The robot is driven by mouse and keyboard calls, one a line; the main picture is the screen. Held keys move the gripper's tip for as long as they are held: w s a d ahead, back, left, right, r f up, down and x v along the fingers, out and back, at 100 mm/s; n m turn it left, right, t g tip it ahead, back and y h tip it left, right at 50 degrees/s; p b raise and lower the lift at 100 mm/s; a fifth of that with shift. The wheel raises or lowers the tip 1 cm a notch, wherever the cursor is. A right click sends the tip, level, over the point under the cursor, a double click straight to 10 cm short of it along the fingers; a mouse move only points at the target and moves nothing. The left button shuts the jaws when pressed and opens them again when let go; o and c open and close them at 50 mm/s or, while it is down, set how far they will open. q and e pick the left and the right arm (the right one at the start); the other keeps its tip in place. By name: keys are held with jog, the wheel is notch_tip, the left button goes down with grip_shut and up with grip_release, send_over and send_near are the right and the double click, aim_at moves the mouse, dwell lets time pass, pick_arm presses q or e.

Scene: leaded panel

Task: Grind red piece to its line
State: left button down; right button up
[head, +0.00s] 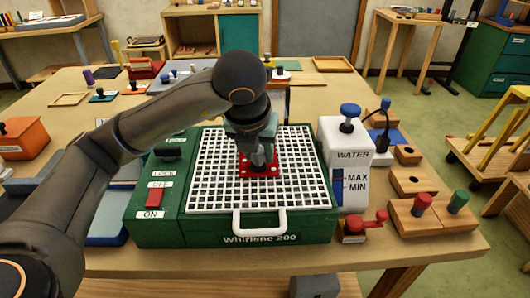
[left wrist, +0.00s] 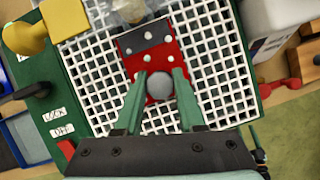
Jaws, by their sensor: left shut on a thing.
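The red piece (head: 262,170) lies flat on the white grid (head: 215,190) of the green grinder (head: 290,229), near the grid's middle. In the left wrist view the red piece (left wrist: 134,62) has pale dots and a dark grey strip (left wrist: 146,36) along its far edge. My left gripper (head: 258,160) comes down over it from above. Its green fingers (left wrist: 158,90) are closed on the round grey knob on the red piece. A pale, rounded part (left wrist: 130,10) stands just beyond the grey strip. My right gripper is in no view.
A red switch (head: 155,198) sits between OFF and ON labels on the grinder's left side. A white water tank (head: 347,160) stands at its right, beside wooden blocks (head: 415,217) with coloured knobs. A white handle (head: 259,222) sticks out in front. Other items lie behind.

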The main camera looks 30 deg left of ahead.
pick_arm(q)
jog(key=shift+s+a, duration=0.1)
jog(key=shift+a, duration=0.1)
dwell(0.3)
jog(key=shift+s+a+b, duration=0.3)
jog(key=shift+a, duration=0.3)
jog(key=shift+s+a+b, duration=0.25)
jog(key=shift+s+a, duration=0.05)
jog(key=shift+a, duration=0.25)
jog(key=shift+d, duration=0.1)
jog(key=shift+w+d, duration=0.35)
jog(key=shift+d, duration=0.25)
jog(key=shift+w+d, duration=0.35)
jog(key=shift+d, duration=0.2)
jog(key=shift+d, duration=0.15)
jog(key=shift+w+d+p, duration=0.35)
jog(key=shift+w+d, duration=0.45)
jog(key=shift+d, duration=0.2)
